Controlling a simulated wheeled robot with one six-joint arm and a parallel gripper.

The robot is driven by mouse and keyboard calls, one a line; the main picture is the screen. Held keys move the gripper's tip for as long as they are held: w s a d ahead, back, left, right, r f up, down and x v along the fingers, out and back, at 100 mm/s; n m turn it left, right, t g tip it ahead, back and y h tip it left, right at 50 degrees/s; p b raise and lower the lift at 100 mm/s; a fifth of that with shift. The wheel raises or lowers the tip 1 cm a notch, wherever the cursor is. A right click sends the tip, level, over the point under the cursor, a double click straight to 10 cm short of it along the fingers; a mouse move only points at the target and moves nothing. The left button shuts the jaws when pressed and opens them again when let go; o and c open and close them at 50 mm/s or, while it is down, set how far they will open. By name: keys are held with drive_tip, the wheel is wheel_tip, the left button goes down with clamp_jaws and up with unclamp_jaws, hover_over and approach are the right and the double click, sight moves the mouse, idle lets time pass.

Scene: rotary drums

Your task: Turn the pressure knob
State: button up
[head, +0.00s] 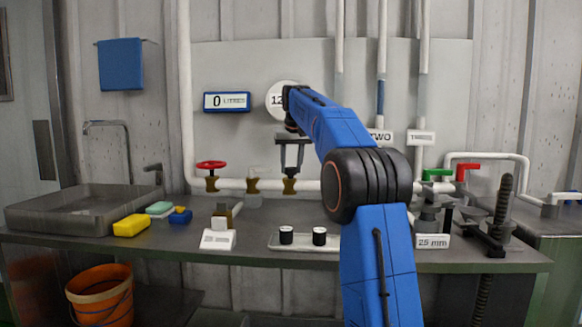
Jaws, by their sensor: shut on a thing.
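My gripper (291,168) points down from the end of my blue arm and is shut at the top of the rightmost of three brass valves (290,186) on the white wall pipe. The knob between the fingers is mostly hidden, and I cannot read a label that marks it as the pressure knob. A round white dial (276,99) showing "12" is on the panel above, its right part hidden by my arm. A blue-framed display (227,101) reads "0" beside it.
A red-wheeled valve (211,166) and a pale-handled valve (253,170) stand left of my gripper. Below are a tray (275,246) with two dark, white-topped jars (286,235), and a white label block (218,239). A sink (80,190) is left; green (437,173) and red (467,168) handles are right.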

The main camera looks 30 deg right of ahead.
drive_tip(key=n, duration=0.2)
drive_tip(key=n+y, duration=0.1)
drive_tip(key=n, duration=0.1)
drive_tip(key=shift+d+y, duration=0.2)
drive_tip(key=shift+y, duration=0.1)
drive_tip(key=n, duration=0.2)
drive_tip(key=n+y, duration=0.1)
drive_tip(key=n, duration=0.1)
drive_tip(key=shift+d+n+y, duration=0.2)
drive_tip(key=shift+n+y, duration=0.1)
drive_tip(key=shift+n, duration=0.1)
drive_tip(key=n, duration=0.2)
drive_tip(key=n+g+y, duration=0.1)
drive_tip(key=n, duration=0.1)
drive_tip(key=shift+w+d+n, duration=0.1)
drive_tip(key=shift+w+n, duration=0.05)
drive_tip(key=shift+n, duration=0.15)
drive_tip(key=shift+n+g+y, duration=0.35)
drive_tip(key=shift+n+g, duration=0.05)
drive_tip(key=shift+n, duration=0.7)
drive_tip(key=shift+n+g+y, duration=0.35)
drive_tip(key=shift+n+g, duration=0.05)
drive_tip(key=shift+n, duration=0.7)
drive_tip(key=o, duration=1)
